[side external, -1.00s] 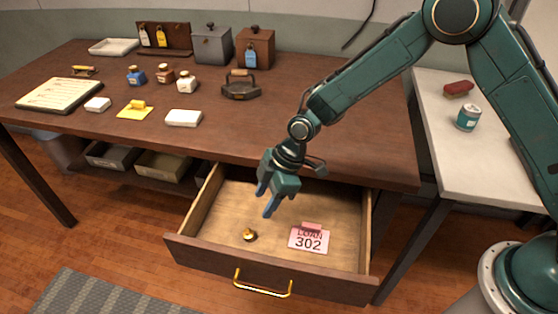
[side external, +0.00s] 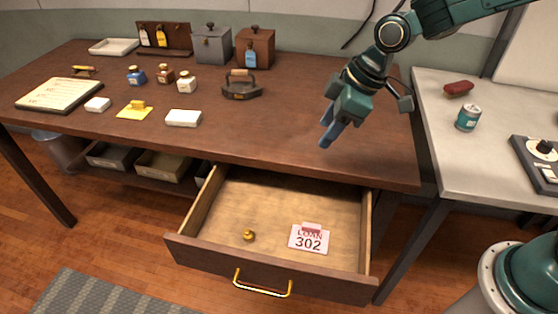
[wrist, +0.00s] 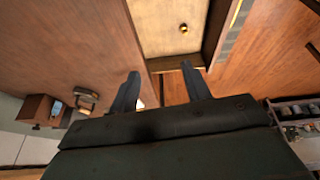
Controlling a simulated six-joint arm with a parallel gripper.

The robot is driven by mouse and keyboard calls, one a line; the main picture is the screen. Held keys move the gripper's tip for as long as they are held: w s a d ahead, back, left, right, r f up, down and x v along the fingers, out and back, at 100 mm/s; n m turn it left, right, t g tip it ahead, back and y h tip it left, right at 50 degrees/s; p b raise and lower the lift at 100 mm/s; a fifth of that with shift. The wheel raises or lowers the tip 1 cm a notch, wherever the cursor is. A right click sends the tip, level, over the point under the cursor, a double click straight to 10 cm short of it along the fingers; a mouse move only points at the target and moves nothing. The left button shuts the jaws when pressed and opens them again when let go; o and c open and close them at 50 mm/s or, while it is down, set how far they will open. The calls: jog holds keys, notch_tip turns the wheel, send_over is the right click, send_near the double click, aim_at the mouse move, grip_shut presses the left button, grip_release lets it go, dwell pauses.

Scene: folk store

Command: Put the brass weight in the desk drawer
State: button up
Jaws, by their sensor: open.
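The brass weight (side external: 249,235) is a small gold knob-topped piece. It rests on the floor of the open desk drawer (side external: 275,197), towards the front left. It also shows in the wrist view (wrist: 183,29), inside the drawer. A pink and white card reading "LOAN 302" (side external: 309,238) lies to its right in the drawer. My gripper (side external: 328,135) is open and empty, raised above the right part of the desk top, up and away from the weight. Its two blue fingers (wrist: 165,88) stand apart in the wrist view with nothing held between them.
The drawer is pulled out, with a gold handle (side external: 262,285) on its front. A pale side table (side external: 440,105) with a can (side external: 468,118) stands at the right.

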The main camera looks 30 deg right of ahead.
jog(key=s+d+r+m+t+h, duration=0.2)
jog(key=s+d+r+m, duration=0.3)
jog(key=s+d+r, duration=0.5)
jog(key=s+d+m, duration=0.2)
jog(key=s, duration=0.4)
jog(key=s+d+m+h, duration=0.1)
jog(key=s+d+m, duration=0.1)
jog(key=s, duration=0.5)
jog(key=shift+d+f+m, duration=0.15)
jog(key=shift+d+m, duration=0.15)
jog(key=shift+m, duration=0.2)
